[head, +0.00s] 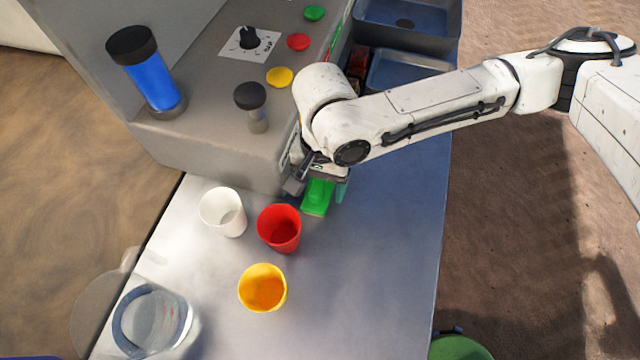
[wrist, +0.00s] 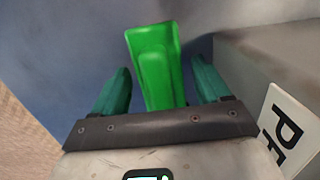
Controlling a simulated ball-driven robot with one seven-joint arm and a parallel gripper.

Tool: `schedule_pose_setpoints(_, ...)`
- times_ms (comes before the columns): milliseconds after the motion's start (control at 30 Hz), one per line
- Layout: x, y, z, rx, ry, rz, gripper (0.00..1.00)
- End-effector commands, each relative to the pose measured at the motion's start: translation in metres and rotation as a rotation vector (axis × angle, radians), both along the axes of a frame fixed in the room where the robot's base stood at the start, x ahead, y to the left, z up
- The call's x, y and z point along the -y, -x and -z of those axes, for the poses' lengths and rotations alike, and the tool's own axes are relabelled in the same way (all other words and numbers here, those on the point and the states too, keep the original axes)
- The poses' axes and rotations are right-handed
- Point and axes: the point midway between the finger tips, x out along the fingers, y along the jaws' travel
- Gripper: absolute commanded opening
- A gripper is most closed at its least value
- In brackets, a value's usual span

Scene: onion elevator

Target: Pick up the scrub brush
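A green scrub brush (head: 317,197) lies on the metal counter (head: 350,270), close to the base of the grey machine, in the head view. In the wrist view the green brush (wrist: 157,65) runs between the two teal fingers, with gaps on both sides. My gripper (wrist: 160,88) is open around or just above the brush; the exact height cannot be told. In the head view my gripper (head: 320,184) is partly hidden by my wrist, with one teal finger showing beside the brush. The brush's bristles are not visible.
A white cup (head: 222,212), a red cup (head: 280,228) and a yellow cup (head: 263,288) stand near the brush. A glass jug (head: 150,320) is at the front left. The grey machine (head: 215,150) borders the brush. A sink (head: 405,70) lies behind. The counter's right side is clear.

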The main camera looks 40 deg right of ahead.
Motion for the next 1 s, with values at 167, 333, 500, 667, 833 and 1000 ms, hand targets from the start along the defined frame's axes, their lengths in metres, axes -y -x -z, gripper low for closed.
schedule_pose_setpoints(167,0.0,0.0001,-0.0002,0.0,0.0,0.0,0.58)
schedule_pose_setpoints(333,0.0001,0.0001,-0.0002,0.0,0.0,0.0,0.42)
schedule_pose_setpoints(500,0.0001,0.0001,-0.0003,0.0,0.0,0.0,0.26)
schedule_pose_setpoints(667,0.0,0.0,-0.0005,0.0,0.0,0.0,0.19)
schedule_pose_setpoints(833,0.0001,-0.0005,-0.0013,0.0,0.0,0.0,0.19)
schedule_pose_setpoints(1000,0.0003,-0.0048,-0.0069,0.0,0.0,-0.002,0.19)
